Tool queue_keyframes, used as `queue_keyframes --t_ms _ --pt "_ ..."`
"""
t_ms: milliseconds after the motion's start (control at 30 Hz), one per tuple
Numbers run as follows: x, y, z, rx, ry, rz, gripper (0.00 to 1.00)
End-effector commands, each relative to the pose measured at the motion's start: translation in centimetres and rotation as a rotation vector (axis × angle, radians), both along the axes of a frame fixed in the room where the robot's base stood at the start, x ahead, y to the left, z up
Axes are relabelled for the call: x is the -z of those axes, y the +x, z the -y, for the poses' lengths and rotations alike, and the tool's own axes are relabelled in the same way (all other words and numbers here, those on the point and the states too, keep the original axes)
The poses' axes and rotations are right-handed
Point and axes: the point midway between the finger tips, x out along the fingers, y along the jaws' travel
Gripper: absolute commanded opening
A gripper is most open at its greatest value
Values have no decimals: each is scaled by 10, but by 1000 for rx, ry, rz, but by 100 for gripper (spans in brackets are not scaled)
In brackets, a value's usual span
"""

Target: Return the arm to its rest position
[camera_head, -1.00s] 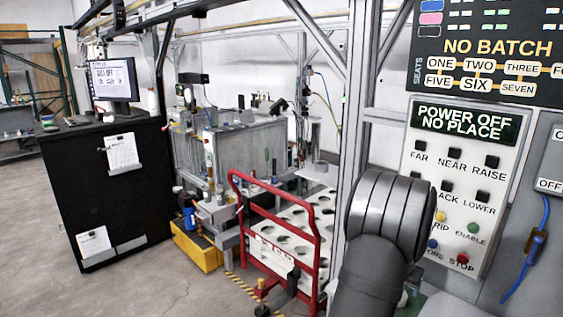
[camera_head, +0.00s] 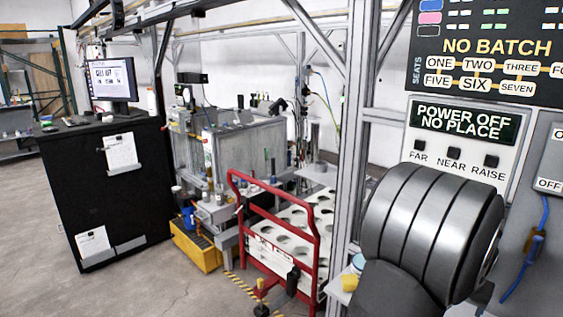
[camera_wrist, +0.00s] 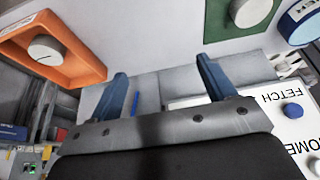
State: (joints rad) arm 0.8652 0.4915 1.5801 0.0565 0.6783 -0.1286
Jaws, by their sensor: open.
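My gripper (camera_wrist: 162,92) shows in the wrist view with two blue fingers spread apart and nothing between them. It is open and empty. In the head view my grey arm fills the lower right and covers the lower part of the button panel (camera_head: 462,145); the gripper itself is not seen there. The panel's display (camera_head: 464,121) reads POWER OFF NO PLACE. The FAR, NEAR and RAISE buttons show above the arm.
A red-framed cart (camera_head: 276,228) with a holed white top stands left of my arm. A black cabinet (camera_head: 105,190) stands further left. In the wrist view are an orange box with a knob (camera_wrist: 55,48), a green box (camera_wrist: 246,15) and a white FETCH panel (camera_wrist: 265,112).

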Motion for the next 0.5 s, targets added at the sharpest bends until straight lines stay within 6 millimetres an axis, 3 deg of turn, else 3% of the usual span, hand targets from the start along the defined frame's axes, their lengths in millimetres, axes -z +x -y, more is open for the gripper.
queue_keyframes --t_ms 500 --pt "3 -88 59 183 1 -1 76"
